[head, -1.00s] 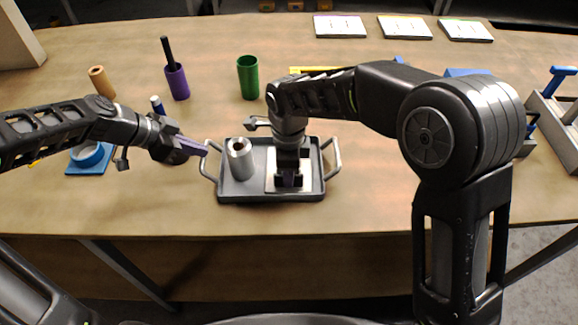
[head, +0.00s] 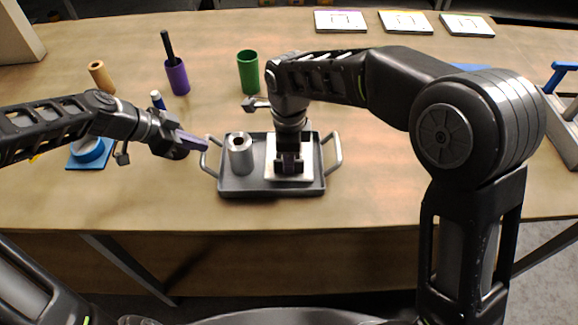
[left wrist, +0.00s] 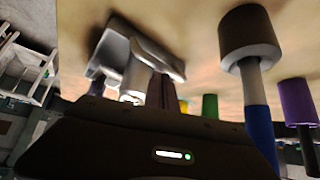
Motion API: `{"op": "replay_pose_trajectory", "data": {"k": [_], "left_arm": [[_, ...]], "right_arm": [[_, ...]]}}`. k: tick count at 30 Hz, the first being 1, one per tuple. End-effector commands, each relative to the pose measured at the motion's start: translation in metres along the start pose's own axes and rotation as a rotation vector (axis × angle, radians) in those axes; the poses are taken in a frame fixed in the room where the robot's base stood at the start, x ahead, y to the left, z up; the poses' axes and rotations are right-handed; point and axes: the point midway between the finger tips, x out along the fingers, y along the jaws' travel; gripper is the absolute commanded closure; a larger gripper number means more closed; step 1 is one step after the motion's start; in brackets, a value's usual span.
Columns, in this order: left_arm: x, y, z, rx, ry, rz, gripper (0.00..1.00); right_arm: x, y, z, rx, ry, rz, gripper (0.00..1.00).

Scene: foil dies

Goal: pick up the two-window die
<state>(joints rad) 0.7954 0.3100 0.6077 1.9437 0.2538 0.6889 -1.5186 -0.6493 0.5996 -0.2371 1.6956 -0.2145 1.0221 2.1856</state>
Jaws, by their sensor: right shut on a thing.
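A pale square plate, apparently the die (head: 304,170), is at the right half of the grey tray (head: 256,190). My right gripper (head: 289,168) points down over its middle and is shut on it. The gripper covers the plate's centre, so its windows cannot be made out. The plate looks close above the tray floor; the exact gap cannot be told.
A steel cylinder (head: 240,158) stands in the tray's left half. White cards (head: 341,21) lie at the back. The front right table is clear.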

Motion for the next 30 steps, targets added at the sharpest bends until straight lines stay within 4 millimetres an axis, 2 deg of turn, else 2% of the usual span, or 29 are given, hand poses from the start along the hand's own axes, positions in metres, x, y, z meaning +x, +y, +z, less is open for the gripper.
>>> {"op": "replay_pose_trajectory", "data": {"k": [6,11,30], "left_arm": [[0.001,0.001,0.003,-0.002,-0.003,0.002,1.0],[0.001,0.001,0.003,-0.002,-0.003,0.002,1.0],[0.001,0.001,0.003,-0.002,-0.003,0.003,1.0]], "right_arm": [[-0.043,-0.001,0.001,0.0,-0.004,-0.005,1.0],[-0.061,0.0,0.0,0.0,-0.002,-0.002,1.0],[-0.065,0.0,0.0,0.0,-0.001,-0.001,1.0]]}}
